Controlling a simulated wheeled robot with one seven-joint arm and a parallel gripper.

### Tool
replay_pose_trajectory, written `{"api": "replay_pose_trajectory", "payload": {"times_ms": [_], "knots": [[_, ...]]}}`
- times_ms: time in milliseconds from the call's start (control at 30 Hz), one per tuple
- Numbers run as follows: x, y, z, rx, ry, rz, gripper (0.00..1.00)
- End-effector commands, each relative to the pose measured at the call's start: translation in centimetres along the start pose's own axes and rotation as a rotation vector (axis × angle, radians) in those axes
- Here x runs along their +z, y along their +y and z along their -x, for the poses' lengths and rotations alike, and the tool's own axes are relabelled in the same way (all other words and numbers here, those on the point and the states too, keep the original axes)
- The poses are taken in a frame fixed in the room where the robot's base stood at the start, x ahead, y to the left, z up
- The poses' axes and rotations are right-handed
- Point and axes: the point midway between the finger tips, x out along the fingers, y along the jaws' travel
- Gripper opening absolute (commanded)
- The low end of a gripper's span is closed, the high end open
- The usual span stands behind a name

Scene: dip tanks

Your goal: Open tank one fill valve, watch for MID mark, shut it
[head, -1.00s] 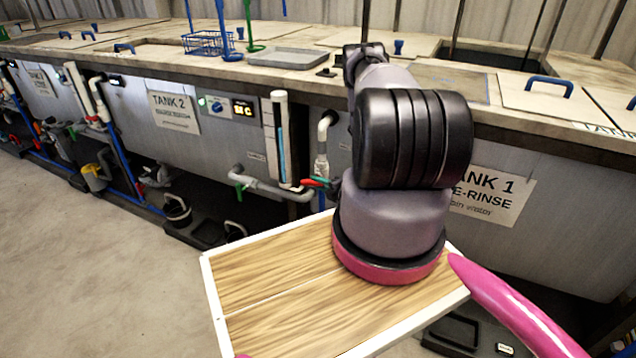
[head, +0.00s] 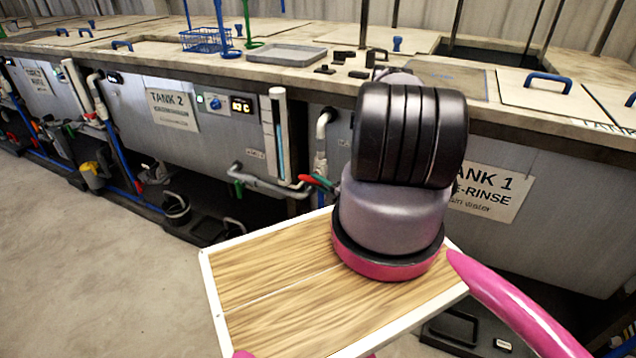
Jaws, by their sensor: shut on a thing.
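The tank 1 front (head: 560,225) is on the right, with its TANK 1 PRE-RINSE sign (head: 492,195) partly behind my arm. A pale upright sight gauge (head: 274,140) with a blue strip stands left of my arm; its marks are too small to read. Right of it a pale bent pipe (head: 322,135) runs down to a valve with a red lever (head: 314,181) and a green part, close to my arm. I cannot tell whether the valve is open. My gripper is hidden behind my arm.
The tank 2 sign (head: 172,109), a lit display (head: 242,104) and a blue basket (head: 204,40) are to the left. A grey tray (head: 286,54) and small dark items (head: 325,70) lie on the counter. The floor (head: 90,270) is clear at lower left.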

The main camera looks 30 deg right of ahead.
Motion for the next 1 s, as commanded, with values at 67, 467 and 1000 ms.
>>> {"api": "replay_pose_trajectory", "payload": {"times_ms": [67,467,1000], "knots": [[-0.2,0.0,0.0,0.0,0.003,-0.003,0.32],[-0.1,0.0,0.1,-0.001,0.001,-0.002,0.57],[-0.1,-0.1,8.9,-0.002,-0.001,-0.003,0.57]]}}
